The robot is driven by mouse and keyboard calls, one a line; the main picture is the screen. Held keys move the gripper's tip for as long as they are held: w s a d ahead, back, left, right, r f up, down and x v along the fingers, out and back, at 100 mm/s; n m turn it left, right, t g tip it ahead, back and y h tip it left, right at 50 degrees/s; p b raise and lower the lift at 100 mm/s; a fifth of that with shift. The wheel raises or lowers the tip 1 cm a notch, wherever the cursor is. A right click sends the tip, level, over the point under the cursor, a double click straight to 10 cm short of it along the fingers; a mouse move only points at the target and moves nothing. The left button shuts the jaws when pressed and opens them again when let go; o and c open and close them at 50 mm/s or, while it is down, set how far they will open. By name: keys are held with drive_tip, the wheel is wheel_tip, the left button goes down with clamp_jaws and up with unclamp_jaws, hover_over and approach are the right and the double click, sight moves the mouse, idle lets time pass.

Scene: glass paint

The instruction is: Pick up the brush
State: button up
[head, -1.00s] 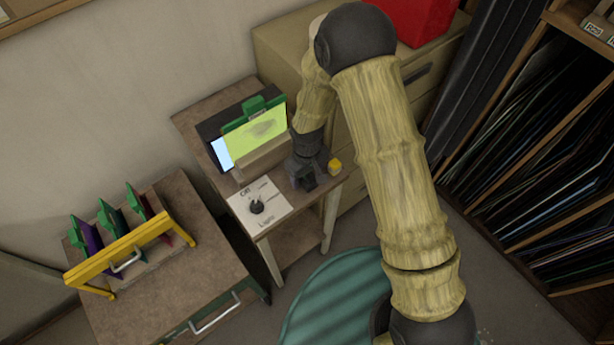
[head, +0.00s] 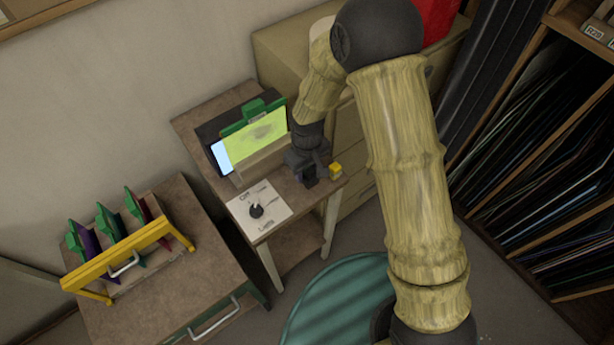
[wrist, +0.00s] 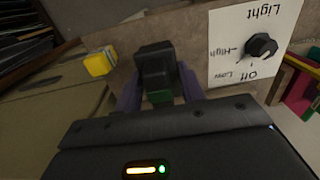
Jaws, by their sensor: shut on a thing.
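My gripper (head: 306,168) is over the near right part of a small brown table (head: 192,122). In the wrist view its two purple-grey fingers (wrist: 158,88) are closed on the sides of a dark, block-like thing (wrist: 154,62), which looks like the brush, with a green part low between the fingers. The dark thing shows only as a small dark shape in the head view (head: 309,179). Its bristles cannot be made out, and I cannot tell whether it touches the table.
A yellow block (head: 335,171) sits close beside my gripper at the table edge. A light knob panel (head: 258,206) lies to its left. A lit green glass pane (head: 254,137) stands behind. A yellow rack (head: 120,262) with several panes stands on the left table.

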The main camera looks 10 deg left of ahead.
wheel_tip(320, 180, up, 6)
drive_tip(key=shift+f+b, duration=0.15)
drive_tip(key=shift+b, duration=0.25)
